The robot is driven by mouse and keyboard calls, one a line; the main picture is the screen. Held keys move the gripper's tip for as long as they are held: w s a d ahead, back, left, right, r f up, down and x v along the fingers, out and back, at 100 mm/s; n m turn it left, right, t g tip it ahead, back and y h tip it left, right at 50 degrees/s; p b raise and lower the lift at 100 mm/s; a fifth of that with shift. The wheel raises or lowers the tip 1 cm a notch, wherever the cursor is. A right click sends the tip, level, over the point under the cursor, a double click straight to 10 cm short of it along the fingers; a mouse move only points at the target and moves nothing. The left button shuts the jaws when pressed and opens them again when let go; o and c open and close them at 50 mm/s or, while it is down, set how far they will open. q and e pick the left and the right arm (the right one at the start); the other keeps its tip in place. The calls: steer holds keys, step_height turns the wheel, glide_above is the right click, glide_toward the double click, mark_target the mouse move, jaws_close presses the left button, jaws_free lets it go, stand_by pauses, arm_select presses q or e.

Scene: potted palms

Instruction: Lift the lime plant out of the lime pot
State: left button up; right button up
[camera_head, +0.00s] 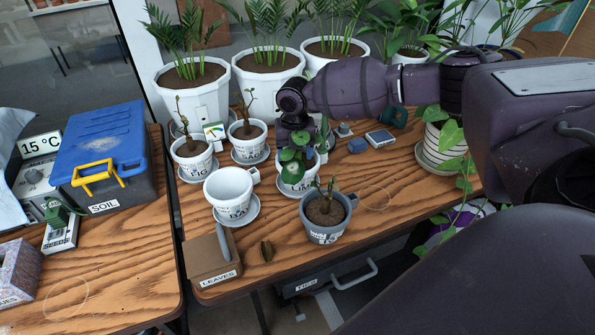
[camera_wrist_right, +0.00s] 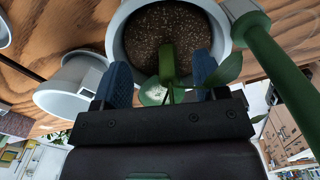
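The lime plant (camera_head: 291,157), with round green leaves, stands in the white lime pot (camera_head: 292,187) near the middle of the table. My right gripper (camera_head: 297,136) comes down over the plant in the head view and partly hides it. In the right wrist view, its two blue fingers (camera_wrist_right: 161,80) stand apart on either side of the green stem (camera_wrist_right: 168,62), with a gap on both sides. Dark soil (camera_wrist_right: 165,28) fills the pot beyond the stem. A leaf (camera_wrist_right: 222,72) overlaps the finger on the right. My left gripper is not in view.
An empty white pot (camera_head: 229,186) stands left of the lime pot, and a grey pot (camera_head: 326,230) with a small plant stands in front. Other small potted plants (camera_head: 248,141) stand behind left. A LEAVES box (camera_head: 212,262) is at the front left corner.

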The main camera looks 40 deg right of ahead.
steer(key=c, duration=0.7)
jaws_close()
steer(key=shift+r, duration=0.45)
arm_select(q)
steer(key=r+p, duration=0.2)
steer(key=p, duration=0.1)
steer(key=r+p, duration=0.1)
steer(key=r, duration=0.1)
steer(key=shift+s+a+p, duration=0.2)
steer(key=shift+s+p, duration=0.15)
steer(key=shift+p, duration=0.05)
arm_select(e)
step_height(320, 180, up, 28)
